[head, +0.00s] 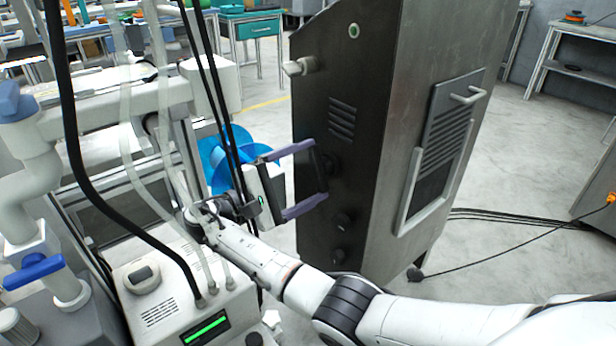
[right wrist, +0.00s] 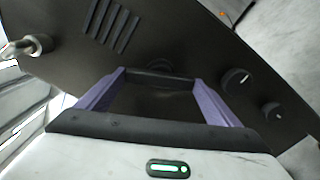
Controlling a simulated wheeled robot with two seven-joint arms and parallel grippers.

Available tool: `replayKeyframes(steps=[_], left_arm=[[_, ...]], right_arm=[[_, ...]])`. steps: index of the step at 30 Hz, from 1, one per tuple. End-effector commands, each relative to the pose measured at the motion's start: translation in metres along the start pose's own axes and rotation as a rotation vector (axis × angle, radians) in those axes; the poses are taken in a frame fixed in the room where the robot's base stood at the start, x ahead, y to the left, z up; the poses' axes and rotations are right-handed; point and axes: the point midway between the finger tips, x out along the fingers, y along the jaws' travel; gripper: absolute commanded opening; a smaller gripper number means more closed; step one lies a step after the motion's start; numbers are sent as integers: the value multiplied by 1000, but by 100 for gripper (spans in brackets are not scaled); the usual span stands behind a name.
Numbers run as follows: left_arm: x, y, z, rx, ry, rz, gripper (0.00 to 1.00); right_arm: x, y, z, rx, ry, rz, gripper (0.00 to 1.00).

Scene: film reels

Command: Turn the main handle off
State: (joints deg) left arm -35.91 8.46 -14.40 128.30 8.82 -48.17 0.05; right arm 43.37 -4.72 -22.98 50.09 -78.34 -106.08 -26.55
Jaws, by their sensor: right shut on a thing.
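The main handle appears to be the dark bar (head: 320,170) on a round hub on the dark front panel of a tall metal cabinet (head: 400,120). My right gripper (head: 319,173) has its two purple fingers at the bar's two ends, shut on it. In the right wrist view the dark bar (right wrist: 160,79) spans level between the fingertips of my right gripper (right wrist: 160,84), with part of the round hub behind it. The bar runs nearly upright in the head view. Whether the handle is on or off cannot be told. My left gripper is not in view.
Two dark knobs (head: 342,222) sit below the handle. A pale protruding grip (head: 298,67) and vent slots (head: 342,119) are above it. Machinery with hoses (head: 160,280) crowds the left. A blue fan-like object (head: 225,155) stands behind my gripper. Cables cross the floor at right.

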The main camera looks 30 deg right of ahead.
Motion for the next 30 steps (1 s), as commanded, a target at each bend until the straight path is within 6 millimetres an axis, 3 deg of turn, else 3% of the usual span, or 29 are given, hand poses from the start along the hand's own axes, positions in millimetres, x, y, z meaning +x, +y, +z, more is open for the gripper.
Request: replayKeyframes(steps=[15,30], left_arm=[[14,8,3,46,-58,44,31],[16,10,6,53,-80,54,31]], right_arm=[[-1,-2,-1,362,1,-2,64],[-1,0,0,442,1,-2,64]])
